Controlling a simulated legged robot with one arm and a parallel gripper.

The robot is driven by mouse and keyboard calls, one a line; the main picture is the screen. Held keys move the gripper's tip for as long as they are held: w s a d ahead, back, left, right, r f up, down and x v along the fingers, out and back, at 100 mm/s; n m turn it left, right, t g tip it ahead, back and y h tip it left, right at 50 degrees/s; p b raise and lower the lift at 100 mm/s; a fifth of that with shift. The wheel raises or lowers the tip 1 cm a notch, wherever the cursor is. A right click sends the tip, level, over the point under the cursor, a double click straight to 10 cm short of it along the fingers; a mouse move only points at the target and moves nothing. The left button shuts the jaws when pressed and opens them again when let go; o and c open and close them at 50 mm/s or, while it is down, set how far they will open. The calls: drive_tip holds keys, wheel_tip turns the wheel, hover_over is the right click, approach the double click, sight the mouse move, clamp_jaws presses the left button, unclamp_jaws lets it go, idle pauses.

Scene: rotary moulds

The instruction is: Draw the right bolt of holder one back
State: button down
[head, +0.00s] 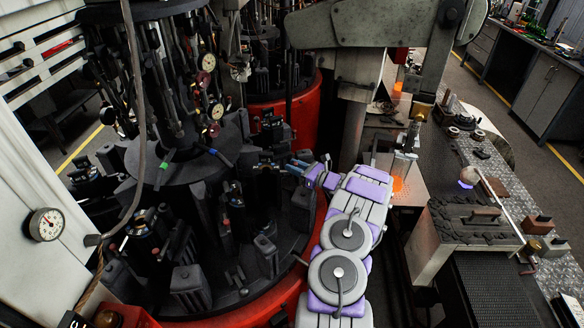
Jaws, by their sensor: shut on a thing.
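My gripper (298,166) is at the end of my white and purple arm, at the right edge of the rotary machine. It is shut on a small part there that looks like a bolt; my fingers and wrist hide most of it. A dark holder (268,165) stands just left of the gripper on the round black table (225,283). I cannot read any number on the holder, and how far the bolt is drawn does not show.
Other dark holders (190,285) stand around the table, under a central column with dial gauges (208,62). A red rim (285,275) runs around the machine.

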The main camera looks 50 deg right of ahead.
drive_tip(key=shift+s+d, duration=0.15)
drive_tip(key=shift+d, duration=0.1)
drive_tip(key=c, duration=1.1)
unclamp_jaws()
drive_tip(key=shift+s+d, duration=0.1)
drive_tip(key=shift+s, duration=0.05)
drive_tip(key=shift+o, duration=0.3)
drive_tip(key=shift+d, duration=0.1)
drive_tip(key=shift+a, duration=0.2)
drive_tip(key=s+d, duration=0.3)
drive_tip(key=s, duration=1.4)
drive_tip(key=shift+f+p, duration=0.15)
drive_tip(key=shift+p, duration=0.15)
drive_tip(key=shift+w, duration=0.1)
